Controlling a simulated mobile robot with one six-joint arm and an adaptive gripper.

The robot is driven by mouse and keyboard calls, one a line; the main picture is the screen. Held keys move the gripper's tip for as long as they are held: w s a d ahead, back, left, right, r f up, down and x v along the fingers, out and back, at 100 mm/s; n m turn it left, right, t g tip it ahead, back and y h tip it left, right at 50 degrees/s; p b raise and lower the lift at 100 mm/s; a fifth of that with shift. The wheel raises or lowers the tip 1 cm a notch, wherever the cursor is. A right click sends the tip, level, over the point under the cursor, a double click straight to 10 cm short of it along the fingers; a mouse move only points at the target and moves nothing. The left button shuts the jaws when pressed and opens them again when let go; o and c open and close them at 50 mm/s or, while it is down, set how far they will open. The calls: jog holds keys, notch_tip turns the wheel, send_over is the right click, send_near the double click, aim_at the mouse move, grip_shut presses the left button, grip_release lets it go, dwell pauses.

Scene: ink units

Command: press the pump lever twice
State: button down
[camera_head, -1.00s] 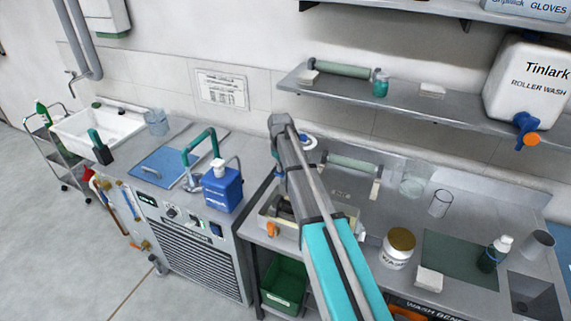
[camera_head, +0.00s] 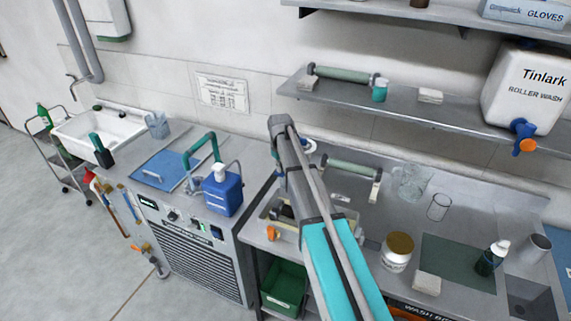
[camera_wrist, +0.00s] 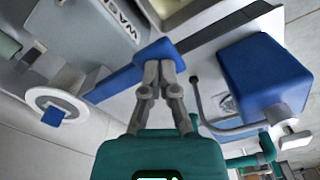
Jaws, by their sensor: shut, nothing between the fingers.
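My gripper (camera_wrist: 161,70) is shut and empty in the wrist view, with its fingertips at a blue block (camera_wrist: 160,50). In the head view, my forearm hides my gripper and the lever. A blue container (camera_wrist: 265,75) with a grey pipe stands right of my gripper; it also shows in the head view (camera_head: 222,194), left of my arm.
A teal-handled tap-like pipe (camera_head: 200,143) stands near the blue container. A wash bench with a jar (camera_head: 397,250) is on the right, under a shelf (camera_head: 450,118).

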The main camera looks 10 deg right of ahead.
jog(key=shift+r+p, duration=1.1)
jog(key=shift+r, duration=0.15)
notch_tip(320, 180, up, 6)
jog(key=p, duration=0.6)
dwell(0.6)
jog(key=s+f+m+b, duration=0.2)
jog(key=s+f+b, duration=0.2)
jog(key=s, duration=1)
jog(key=s+f+m+b, duration=0.2)
jog(key=s+f+b, duration=0.3)
jog(key=s, duration=1)
jog(key=shift+d+f+m, duration=0.15)
jog(key=shift+m, duration=0.25)
